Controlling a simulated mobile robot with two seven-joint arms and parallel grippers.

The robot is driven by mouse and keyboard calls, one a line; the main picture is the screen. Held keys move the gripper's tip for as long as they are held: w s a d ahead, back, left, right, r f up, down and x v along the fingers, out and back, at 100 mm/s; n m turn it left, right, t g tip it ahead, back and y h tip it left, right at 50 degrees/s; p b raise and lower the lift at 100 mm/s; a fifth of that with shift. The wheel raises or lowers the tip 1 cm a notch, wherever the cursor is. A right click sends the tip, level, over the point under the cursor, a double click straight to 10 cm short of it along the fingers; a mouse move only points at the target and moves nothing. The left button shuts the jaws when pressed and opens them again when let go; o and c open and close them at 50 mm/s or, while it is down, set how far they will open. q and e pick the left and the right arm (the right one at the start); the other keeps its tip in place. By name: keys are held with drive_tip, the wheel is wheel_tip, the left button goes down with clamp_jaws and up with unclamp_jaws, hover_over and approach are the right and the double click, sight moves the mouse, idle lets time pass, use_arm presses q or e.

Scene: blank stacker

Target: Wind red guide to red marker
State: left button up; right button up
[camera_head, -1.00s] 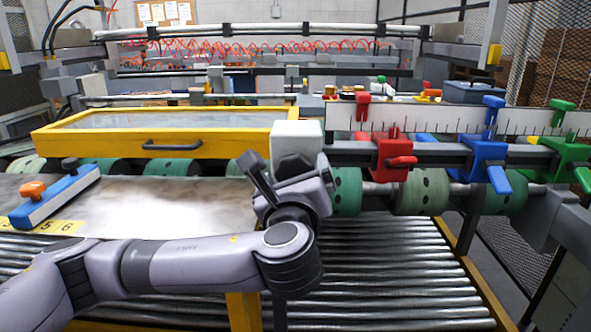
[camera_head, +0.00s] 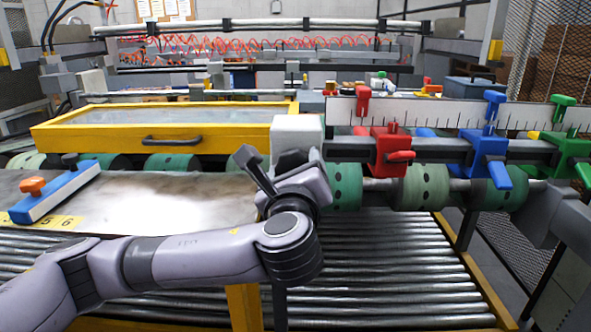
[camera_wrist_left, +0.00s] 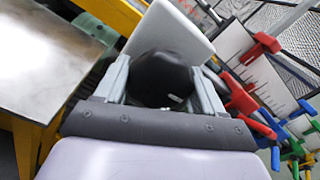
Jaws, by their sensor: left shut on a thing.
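The red guide (camera_head: 388,152) sits on the grey rail, with its red handle pointing right. The red marker (camera_head: 362,104) is clipped on the white ruler above, a little left of the guide's pointer. In the left wrist view the red guide (camera_wrist_left: 238,98) and red marker (camera_wrist_left: 264,45) are at the right. My left gripper (camera_head: 292,168) is in front of the white box (camera_head: 297,130) at the rail's left end. In the left wrist view its fingers (camera_wrist_left: 163,86) are shut on a round black knob (camera_wrist_left: 160,72). The head view hides the knob.
A blue guide (camera_head: 484,150) and a green guide (camera_head: 572,152) share the rail to the right. A yellow-framed panel (camera_head: 165,148) is left of the white box. A blue tool with an orange knob (camera_head: 55,190) lies on the metal plate (camera_head: 150,200). Rollers fill the front.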

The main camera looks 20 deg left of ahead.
use_arm(q)
drive_tip(key=n, duration=0.1)
drive_tip(key=n+b, duration=0.1)
drive_tip(key=n, duration=0.1)
drive_tip(key=shift+f, duration=0.25)
drive_tip(key=n, duration=0.3)
drive_tip(key=shift+n+b, duration=0.4)
drive_tip(key=n, duration=0.3)
drive_tip(key=shift+b, duration=0.3)
drive_tip(key=shift+r+n, duration=0.15)
drive_tip(key=shift+n, duration=1.55)
drive_tip(key=o, duration=1)
drive_tip(key=shift+b+v, duration=0.7)
drive_tip(key=shift+v, duration=2.9)
